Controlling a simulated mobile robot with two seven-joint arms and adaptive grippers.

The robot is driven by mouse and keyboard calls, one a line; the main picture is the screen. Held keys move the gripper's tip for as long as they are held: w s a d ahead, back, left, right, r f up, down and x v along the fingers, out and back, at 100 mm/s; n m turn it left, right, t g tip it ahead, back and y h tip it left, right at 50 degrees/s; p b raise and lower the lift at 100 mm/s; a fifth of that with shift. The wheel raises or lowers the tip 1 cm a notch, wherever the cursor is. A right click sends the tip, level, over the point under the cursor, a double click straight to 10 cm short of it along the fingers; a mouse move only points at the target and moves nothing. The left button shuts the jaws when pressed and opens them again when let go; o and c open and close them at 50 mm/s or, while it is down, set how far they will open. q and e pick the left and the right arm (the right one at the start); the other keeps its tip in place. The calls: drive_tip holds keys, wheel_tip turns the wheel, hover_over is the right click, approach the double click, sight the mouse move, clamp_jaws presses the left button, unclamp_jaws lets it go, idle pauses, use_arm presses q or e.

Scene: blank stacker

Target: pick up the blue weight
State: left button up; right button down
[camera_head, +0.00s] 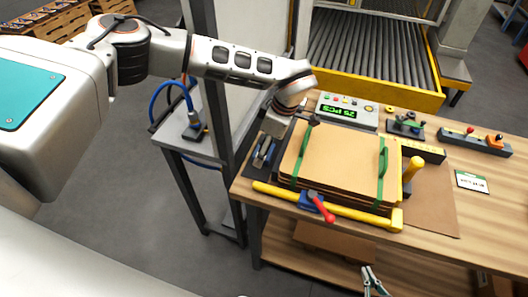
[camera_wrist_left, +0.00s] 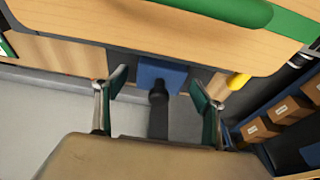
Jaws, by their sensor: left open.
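In the left wrist view a blue block (camera_wrist_left: 160,74), which looks like the blue weight, has a dark knob and stem (camera_wrist_left: 159,98) in front of it. The open jaws of my left gripper (camera_wrist_left: 158,92) stand on either side of the knob, with visible gaps. In the head view my left gripper (camera_head: 264,150) is at the left end of the workbench, beside the strapped stack (camera_head: 335,155). It largely hides the weight there. My right gripper (camera_head: 375,281) shows only partly at the bottom edge, below the bench front; its jaw opening is unclear.
The workbench (camera_head: 495,205) carries a yellow stop bar (camera_head: 360,214), a blue clamp (camera_head: 312,203) with a red handle and a green-lit control box (camera_head: 347,111). The stack has green straps (camera_head: 383,160). A grey side table (camera_head: 178,137) and roller conveyor (camera_head: 370,45) stand behind.

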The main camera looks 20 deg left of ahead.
use_arm(q)
drive_tip(key=shift+c, duration=0.3)
drive_tip(key=shift+r, duration=0.1)
drive_tip(key=c, duration=1.9)
